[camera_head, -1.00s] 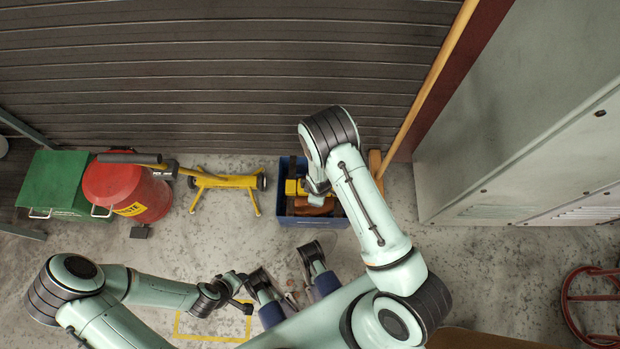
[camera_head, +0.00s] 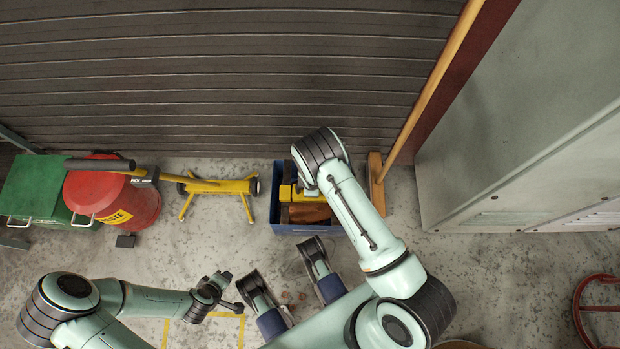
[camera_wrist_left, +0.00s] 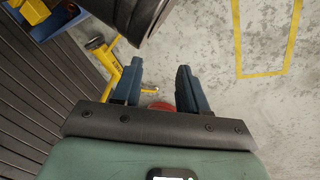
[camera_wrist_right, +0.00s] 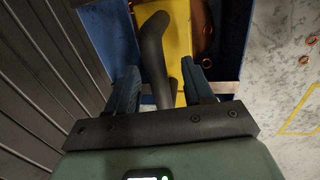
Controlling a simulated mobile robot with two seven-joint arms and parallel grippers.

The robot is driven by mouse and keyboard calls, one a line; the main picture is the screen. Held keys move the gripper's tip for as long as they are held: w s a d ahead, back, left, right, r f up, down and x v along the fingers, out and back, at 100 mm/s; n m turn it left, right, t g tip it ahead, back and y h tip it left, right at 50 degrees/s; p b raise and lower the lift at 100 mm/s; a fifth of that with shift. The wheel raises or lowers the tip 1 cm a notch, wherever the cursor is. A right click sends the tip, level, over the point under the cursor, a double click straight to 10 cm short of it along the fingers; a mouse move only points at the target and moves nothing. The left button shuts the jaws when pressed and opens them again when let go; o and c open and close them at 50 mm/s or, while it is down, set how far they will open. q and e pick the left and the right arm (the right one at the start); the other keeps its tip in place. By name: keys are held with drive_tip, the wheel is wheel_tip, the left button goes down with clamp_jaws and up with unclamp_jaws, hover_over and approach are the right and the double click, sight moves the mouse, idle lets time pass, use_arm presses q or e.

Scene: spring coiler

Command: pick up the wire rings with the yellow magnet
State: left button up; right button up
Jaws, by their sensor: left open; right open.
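The yellow magnet (camera_wrist_right: 178,25), a yellow block with a dark curved handle (camera_wrist_right: 153,50), is in a blue bin (camera_wrist_right: 235,45); its yellow also shows in the head view (camera_head: 288,193). My right gripper (camera_wrist_right: 159,68) is open over it, with the handle showing between its fingers; contact cannot be told. In the head view my right arm hides this gripper. Copper-coloured wire rings (camera_wrist_right: 305,60) lie on the floor beside the bin, tiny in the head view (camera_head: 285,295). My left gripper (camera_wrist_left: 160,68) is open and empty above the floor, left of the rings in the head view (camera_head: 228,285).
A wheeled yellow tool (camera_head: 220,187) with a long handle, a red waste can (camera_head: 112,200) and a green box (camera_head: 35,188) stand left of the blue bin. A ribbed wall is behind, a grey cabinet (camera_head: 520,170) right. Yellow tape (camera_wrist_left: 265,75) marks bare floor.

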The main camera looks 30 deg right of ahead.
drive_tip(key=f, duration=0.2)
drive_tip(key=shift+w+d+f+b, duration=0.15)
drive_tip(key=shift+w+f+b, duration=0.2)
drive_tip(key=shift+b, duration=0.05)
use_arm(q)
drive_tip(key=s+f, duration=0.2)
drive_tip(key=shift+s+a+f+g, duration=0.1)
drive_tip(key=shift+s+g, duration=0.25)
drive_tip(key=shift+g, duration=0.05)
use_arm(e)
clamp_jaws()
drive_tip(key=shift+r, duration=0.1)
idle(0.4)
